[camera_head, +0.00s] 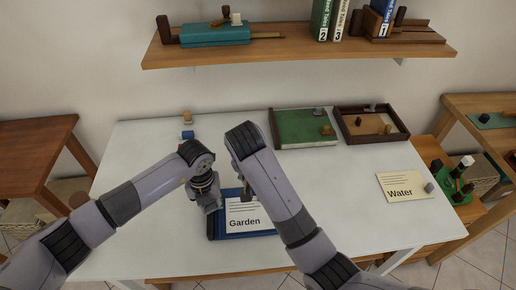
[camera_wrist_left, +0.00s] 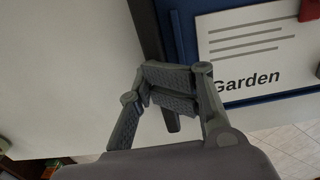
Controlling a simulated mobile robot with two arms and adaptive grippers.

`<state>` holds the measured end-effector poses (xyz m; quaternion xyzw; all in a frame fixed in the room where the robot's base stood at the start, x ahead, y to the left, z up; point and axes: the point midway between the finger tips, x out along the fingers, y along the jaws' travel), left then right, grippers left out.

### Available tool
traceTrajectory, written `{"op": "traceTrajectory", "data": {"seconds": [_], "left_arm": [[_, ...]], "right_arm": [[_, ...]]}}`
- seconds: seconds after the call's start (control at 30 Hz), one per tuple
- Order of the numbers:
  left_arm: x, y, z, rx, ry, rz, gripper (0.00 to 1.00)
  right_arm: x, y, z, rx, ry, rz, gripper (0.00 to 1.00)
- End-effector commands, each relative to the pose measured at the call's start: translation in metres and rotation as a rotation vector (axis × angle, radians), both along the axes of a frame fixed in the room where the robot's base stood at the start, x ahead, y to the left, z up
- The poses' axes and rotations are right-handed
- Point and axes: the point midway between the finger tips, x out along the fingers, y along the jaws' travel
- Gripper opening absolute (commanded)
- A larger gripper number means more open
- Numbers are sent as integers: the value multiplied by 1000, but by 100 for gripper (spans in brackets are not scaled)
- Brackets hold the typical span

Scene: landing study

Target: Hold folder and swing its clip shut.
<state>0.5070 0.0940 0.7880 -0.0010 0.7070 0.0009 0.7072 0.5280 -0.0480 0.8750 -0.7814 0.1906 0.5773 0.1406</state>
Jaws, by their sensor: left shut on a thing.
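The blue folder (camera_head: 248,236) lies on the white table with a white "Garden" sheet (camera_head: 243,214) on it. My left gripper (camera_head: 209,203) is at the folder's left edge. In the left wrist view its fingers (camera_wrist_left: 168,88) are closed together at the dark edge of the folder (camera_wrist_left: 184,38). My right gripper (camera_head: 240,192) hangs over the folder's upper part, mostly hidden behind its own arm, so its jaws cannot be made out. A small red part (camera_wrist_left: 310,10), possibly the clip, shows at the top right of the left wrist view.
A green tray (camera_head: 300,128) and a brown wooden tray (camera_head: 350,137) stand at the back right. A "Water" card (camera_head: 404,187) lies at the right. Small blue and tan pieces (camera_head: 187,134) stand at the back left. The table's left part is clear.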

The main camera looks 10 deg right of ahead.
Motion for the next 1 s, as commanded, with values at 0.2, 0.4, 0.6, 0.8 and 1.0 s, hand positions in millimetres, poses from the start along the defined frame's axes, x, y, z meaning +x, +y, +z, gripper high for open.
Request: {"op": "traceTrajectory", "data": {"seconds": [0.2,0.4,0.6,0.8,1.0], "left_arm": [[-1,1,-1,2,2,1,0],[-1,1,-1,2,3,1,24],[-1,0,-1,1,2,0,37],[-1,0,-1,0,2,-1,49],[-1,0,-1,0,2,-1,49]], "right_arm": [[0,0,0,0,0,0,42],[0,0,0,0,-1,0,42],[0,0,0,0,-1,0,42],[0,0,0,0,-1,0,42],[0,0,0,0,-1,0,42]]}}
